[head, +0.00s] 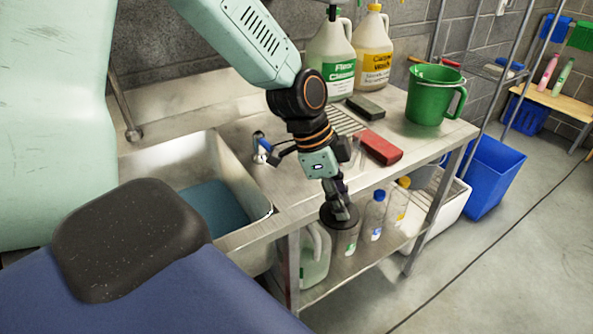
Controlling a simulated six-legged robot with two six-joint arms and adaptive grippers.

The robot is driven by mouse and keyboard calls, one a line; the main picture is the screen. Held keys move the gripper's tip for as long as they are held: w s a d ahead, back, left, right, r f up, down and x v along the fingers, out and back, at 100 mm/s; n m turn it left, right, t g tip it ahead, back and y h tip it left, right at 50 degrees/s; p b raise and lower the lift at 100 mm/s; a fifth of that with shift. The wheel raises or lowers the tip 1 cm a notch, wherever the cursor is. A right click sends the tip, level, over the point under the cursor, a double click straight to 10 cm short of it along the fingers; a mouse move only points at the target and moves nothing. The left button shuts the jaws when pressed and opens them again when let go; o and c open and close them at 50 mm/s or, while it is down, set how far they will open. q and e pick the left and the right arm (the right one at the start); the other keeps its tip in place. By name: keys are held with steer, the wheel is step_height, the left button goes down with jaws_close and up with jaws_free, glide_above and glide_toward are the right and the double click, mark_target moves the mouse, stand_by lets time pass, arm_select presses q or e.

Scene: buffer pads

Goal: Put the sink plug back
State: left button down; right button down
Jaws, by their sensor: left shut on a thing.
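My left gripper (340,203) points down in front of the steel counter's front edge. It is shut on a dark round piece, which looks like the sink plug (333,222). The fingers cover part of the plug's top. The steel sink (165,160) is to the left of the gripper, with blue-grey water (212,207) in it. The drain cannot be seen. My right gripper is out of view.
On the counter (235,132) stand two jugs (331,55) (374,48), a dark sponge (366,107), a red block (381,148) and a green pitcher (430,95). Bottles (374,215) and a jug (315,258) stand on the lower shelf. A blue bin (492,175) is at right.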

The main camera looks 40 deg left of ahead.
arm_select(q)
steer(key=w+a, duration=0.1)
steer(key=a, duration=0.4)
steer(key=w+a, duration=0.1)
steer(key=a, duration=0.4)
steer(key=w+a, duration=0.2)
steer(key=a, duration=0.3)
steer(key=shift+a, duration=0.3)
step_height(320, 180, down, 3)
steer(key=shift+w+f+b, duration=0.15)
steer(key=shift+f+b, duration=0.05)
steer(key=shift+b, duration=0.25)
steer(key=shift+d+f, duration=0.1)
steer(key=shift+f, duration=0.05)
steer(key=c, duration=1.1)
jaws_free()
steer(key=shift+f, duration=0.1)
steer(key=shift+o, duration=0.2)
